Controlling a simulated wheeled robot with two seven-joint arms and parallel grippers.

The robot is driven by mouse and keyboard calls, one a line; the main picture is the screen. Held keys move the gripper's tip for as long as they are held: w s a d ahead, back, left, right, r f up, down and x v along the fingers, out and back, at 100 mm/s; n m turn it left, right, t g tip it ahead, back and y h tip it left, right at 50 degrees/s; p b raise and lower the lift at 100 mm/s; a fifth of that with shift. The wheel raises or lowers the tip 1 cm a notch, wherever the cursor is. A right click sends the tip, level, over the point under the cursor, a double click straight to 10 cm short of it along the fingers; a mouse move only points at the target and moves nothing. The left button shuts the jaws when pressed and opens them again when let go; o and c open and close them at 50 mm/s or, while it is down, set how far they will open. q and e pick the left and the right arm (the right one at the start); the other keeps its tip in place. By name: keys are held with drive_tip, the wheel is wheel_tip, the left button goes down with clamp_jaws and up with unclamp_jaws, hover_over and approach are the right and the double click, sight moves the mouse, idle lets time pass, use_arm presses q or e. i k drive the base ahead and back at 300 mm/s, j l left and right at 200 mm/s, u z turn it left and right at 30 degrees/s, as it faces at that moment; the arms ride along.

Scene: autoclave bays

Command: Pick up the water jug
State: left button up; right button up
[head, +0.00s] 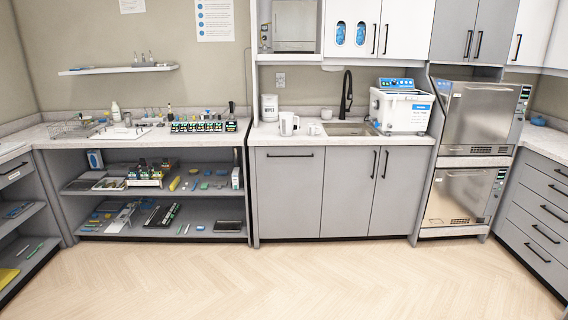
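A white jug (287,124) with a handle on its right side stands upright on the counter, left of the sink. It looks like the water jug, but it is small in the view and I cannot see whether it holds water. Neither of my grippers shows in the head view. Nothing is seen touching the jug.
A white wipes tub (270,108) stands behind the jug at its left. Right of it are a small white cup (314,129), the sink (349,129) with a black faucet (346,95), and a white bath unit (401,108). The wooden floor (270,275) is clear.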

sight(286, 118)
drive_tip(key=i, duration=2.5)
